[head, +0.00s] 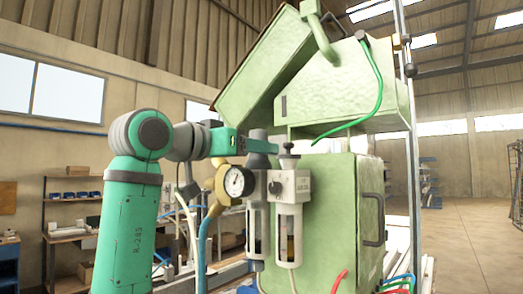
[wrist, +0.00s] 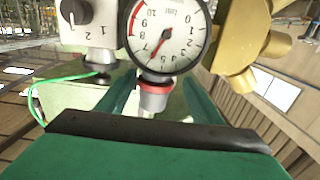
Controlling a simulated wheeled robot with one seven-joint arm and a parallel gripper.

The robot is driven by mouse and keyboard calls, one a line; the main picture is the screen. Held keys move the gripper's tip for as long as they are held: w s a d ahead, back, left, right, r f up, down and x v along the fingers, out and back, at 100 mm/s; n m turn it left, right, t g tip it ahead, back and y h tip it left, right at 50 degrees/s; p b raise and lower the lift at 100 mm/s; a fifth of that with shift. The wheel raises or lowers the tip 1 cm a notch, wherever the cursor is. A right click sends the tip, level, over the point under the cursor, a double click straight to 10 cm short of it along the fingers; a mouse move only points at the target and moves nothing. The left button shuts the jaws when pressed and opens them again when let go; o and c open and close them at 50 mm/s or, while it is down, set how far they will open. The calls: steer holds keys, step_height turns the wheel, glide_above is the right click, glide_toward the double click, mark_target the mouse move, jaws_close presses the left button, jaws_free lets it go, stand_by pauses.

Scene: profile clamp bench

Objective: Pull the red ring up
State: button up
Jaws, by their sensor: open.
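The red ring (wrist: 155,89) shows in the wrist view as a short red collar with a pale rim, just below the dial gauge (wrist: 168,32) in the picture. My gripper (wrist: 158,92) is open, with one green finger to the left of the ring and one to the right. Gaps show between the ring and both fingers. In the head view my gripper (head: 262,146) is at the top of the air unit, and I cannot make out the ring there.
A grey block with a black knob (wrist: 75,12) is beside the gauge. A brass fitting (wrist: 248,45) is on the other side. In the head view a grey unit with a clear bowl (head: 289,190) stands close by, against the green cabinet (head: 335,220). A green hose (head: 352,125) hangs above.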

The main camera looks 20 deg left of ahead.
steer(key=shift+w+d, duration=0.4)
steer(key=shift+d, duration=0.15)
steer(key=c, duration=1.5)
steer(key=shift+r, duration=0.45)
steer(key=o, duration=1.5)
steer(key=shift+s+r, duration=0.1)
steer(key=v, duration=1)
steer(key=shift+s+a, duration=0.25)
steer(key=shift+s, duration=0.05)
